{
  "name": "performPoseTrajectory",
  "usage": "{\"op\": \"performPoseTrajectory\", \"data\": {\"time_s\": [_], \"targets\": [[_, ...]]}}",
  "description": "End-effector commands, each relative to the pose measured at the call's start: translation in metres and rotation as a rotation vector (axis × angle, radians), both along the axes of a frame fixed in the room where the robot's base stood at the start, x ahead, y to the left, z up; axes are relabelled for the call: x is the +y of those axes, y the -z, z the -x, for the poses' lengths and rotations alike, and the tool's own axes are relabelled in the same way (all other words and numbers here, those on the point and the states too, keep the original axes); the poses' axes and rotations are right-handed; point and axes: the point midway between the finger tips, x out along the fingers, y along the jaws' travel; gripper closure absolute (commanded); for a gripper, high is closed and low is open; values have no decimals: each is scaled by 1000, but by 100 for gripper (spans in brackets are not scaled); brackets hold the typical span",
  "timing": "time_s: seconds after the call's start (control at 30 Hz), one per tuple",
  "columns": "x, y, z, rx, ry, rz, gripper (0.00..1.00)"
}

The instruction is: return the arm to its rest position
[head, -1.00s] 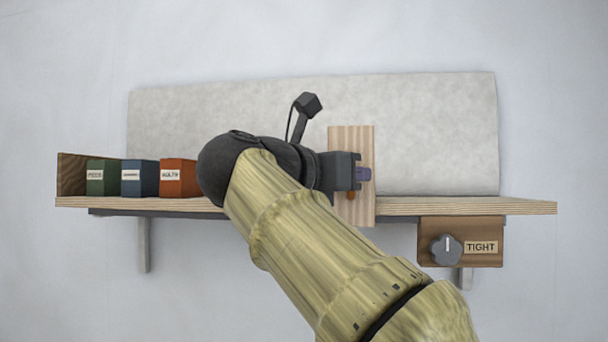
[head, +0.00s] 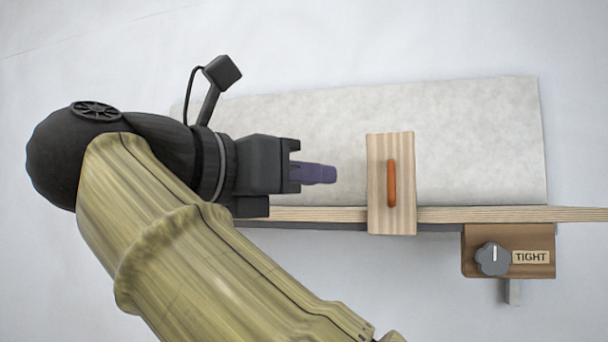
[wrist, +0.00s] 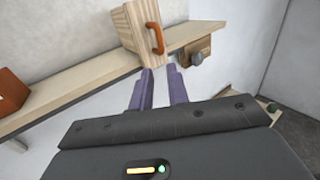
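My gripper (head: 318,173) is left of the light wooden block with an orange handle (head: 402,222) and apart from it in the head view. Its purple fingers also show in the wrist view (wrist: 160,86), with a gap between them and nothing held. The block stands upright on the shelf, and it is ahead of the fingers in the wrist view (wrist: 130,32). My arm reaches in from the bottom and bends at the left of the head view.
The plywood shelf (head: 575,214) runs along the wall, with a pale grey panel (head: 480,135) behind it. A grey knob (head: 493,259) labelled TIGHT is under the shelf at right. An orange-brown box (wrist: 12,90) shows at left in the wrist view.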

Motion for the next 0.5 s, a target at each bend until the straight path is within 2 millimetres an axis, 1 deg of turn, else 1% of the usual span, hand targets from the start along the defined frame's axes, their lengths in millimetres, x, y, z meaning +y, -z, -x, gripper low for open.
{"op": "performPoseTrajectory", "data": {"time_s": [0.5], "targets": [[-2,-1,-2,0,8,12,83]]}}
